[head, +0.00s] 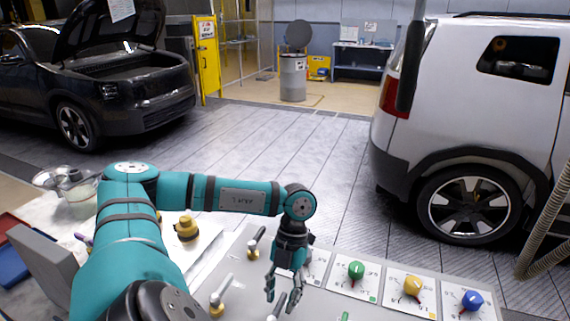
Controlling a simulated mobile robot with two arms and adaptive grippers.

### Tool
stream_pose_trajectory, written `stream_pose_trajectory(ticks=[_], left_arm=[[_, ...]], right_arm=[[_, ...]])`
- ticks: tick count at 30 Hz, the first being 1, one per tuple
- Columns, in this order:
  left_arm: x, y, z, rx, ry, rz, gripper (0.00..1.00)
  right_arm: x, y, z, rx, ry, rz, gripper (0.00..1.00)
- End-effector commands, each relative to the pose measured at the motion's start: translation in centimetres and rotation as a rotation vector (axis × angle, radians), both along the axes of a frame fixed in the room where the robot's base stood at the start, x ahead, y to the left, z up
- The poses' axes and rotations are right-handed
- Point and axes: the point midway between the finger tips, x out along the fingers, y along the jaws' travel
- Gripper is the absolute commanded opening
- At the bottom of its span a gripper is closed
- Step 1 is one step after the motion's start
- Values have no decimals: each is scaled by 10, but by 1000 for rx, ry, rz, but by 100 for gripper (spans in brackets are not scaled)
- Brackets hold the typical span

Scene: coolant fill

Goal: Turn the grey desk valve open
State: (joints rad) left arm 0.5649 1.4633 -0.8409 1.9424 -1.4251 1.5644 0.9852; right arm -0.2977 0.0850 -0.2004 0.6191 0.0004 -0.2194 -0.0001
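Several small valves with lever handles stand on the grey desk panel (205,262). One valve (221,290) has a pale grey-white lever on a brass-coloured base, left of my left gripper. Another valve (256,243) has a dark lever and a brass base, behind and left of the gripper. A third valve with a grey lever (278,306) shows at the bottom edge, its lower part cut off. I cannot tell for sure which is the grey desk valve. My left gripper (282,291) points down with fingers apart, just above the third lever; contact cannot be told. My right gripper is out of view.
Green (356,270), yellow (412,286) and blue (472,300) knobs sit on white cards to the right. A yellow-and-black fitting (186,228) and a glass jar (78,193) stand to the left. Two cars and a drum (293,78) are beyond the desk.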

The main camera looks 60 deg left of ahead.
Motion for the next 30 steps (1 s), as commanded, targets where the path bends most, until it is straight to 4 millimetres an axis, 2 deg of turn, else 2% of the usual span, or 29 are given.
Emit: stream_pose_trajectory(ticks=[9, 15, 21, 30], left_arm=[[22, 13, 59, -1, -8, 1, 36], [33, 20, 90, -1, -7, 0, 36], [37, 23, 104, -1, -4, -1, 36], [37, 23, 105, 0, -2, -1, 36]], right_arm=[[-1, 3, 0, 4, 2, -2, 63], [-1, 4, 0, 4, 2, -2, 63], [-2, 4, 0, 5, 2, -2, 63], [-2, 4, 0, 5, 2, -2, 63]])
